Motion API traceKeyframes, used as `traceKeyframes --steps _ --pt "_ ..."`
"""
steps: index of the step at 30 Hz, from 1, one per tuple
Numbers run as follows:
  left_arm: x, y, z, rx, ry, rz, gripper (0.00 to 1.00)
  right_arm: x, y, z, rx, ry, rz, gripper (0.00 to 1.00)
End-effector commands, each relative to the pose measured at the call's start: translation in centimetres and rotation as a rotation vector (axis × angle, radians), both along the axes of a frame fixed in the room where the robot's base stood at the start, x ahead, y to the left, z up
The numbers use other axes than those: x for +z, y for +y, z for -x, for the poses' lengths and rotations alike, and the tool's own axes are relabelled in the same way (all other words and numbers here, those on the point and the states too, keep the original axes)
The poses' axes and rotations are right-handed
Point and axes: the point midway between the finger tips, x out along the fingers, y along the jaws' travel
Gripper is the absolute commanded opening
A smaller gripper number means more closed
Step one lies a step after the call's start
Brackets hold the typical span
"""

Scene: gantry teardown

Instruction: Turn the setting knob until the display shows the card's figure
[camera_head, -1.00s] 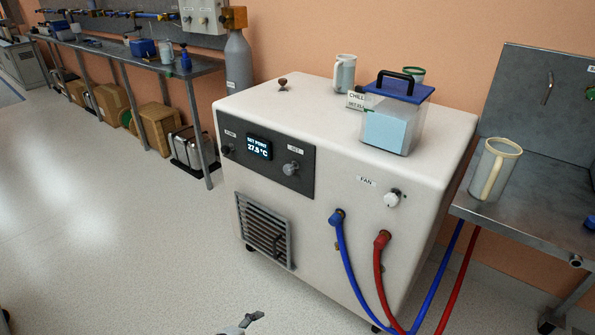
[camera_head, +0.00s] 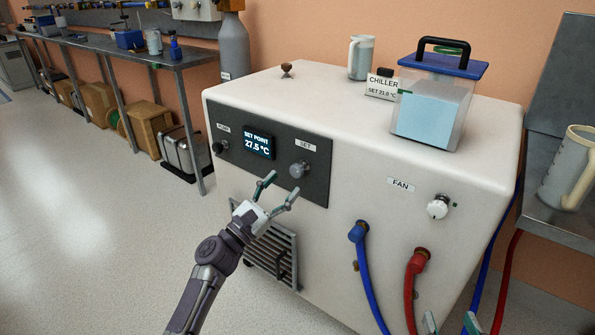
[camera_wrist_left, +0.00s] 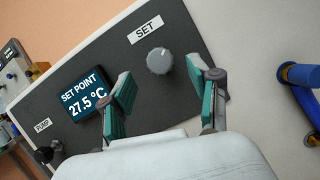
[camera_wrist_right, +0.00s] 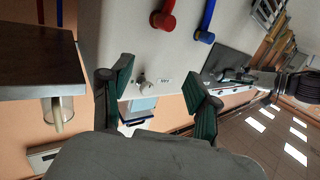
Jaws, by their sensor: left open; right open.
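The SET knob (camera_head: 299,169) is a grey round knob on the dark panel of the white chiller (camera_head: 400,160). The display (camera_head: 258,143) reads SET POINT 27.5 °C. The card (camera_head: 382,86) on top reads CHILLER, SET 21.0 °C. My left gripper (camera_head: 281,184) is open in front of the panel, just below and left of the knob. In the left wrist view the knob (camera_wrist_left: 159,60) shows between and beyond its open fingers (camera_wrist_left: 160,90), apart from them. My right gripper (camera_head: 450,325) shows only its fingertips at the bottom edge; in the right wrist view it is open and empty (camera_wrist_right: 165,95).
The PUMP knob (camera_head: 218,147) is left of the display and the FAN knob (camera_head: 438,207) is on the right. A blue hose (camera_head: 369,280) and a red hose (camera_head: 411,280) leave the front. A blue-lidded container (camera_head: 430,112) and a jug (camera_head: 361,57) stand on top.

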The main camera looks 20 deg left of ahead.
Motion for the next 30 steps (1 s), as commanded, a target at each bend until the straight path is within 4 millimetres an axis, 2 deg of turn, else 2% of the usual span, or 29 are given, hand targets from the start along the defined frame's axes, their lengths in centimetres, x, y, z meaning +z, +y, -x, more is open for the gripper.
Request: traceKeyframes --steps 3,9,14,22,30 --pt "0.9 -1.0 -2.1 -0.001 -0.003 -0.001 0.61 0.6 0.2 -0.1 0.003 -0.039 -0.010 0.61" --pt "1.8 -2.1 -4.3 0.000 0.001 -0.002 0.61 1.6 0.4 -0.3 0.006 -0.098 -0.025 0.61" --pt "2.1 -2.4 -5.0 0.000 0.001 -0.002 0.61 2.1 0.4 -0.3 0.007 -0.119 -0.031 0.61" --pt "2.2 -2.5 -5.1 0.000 0.002 -0.002 0.61 2.1 0.4 -0.3 0.008 -0.123 -0.032 0.61" --pt "2.2 -2.5 -5.1 0.000 0.002 -0.002 0.16 2.2 0.4 -0.3 0.008 -0.123 -0.032 0.61"
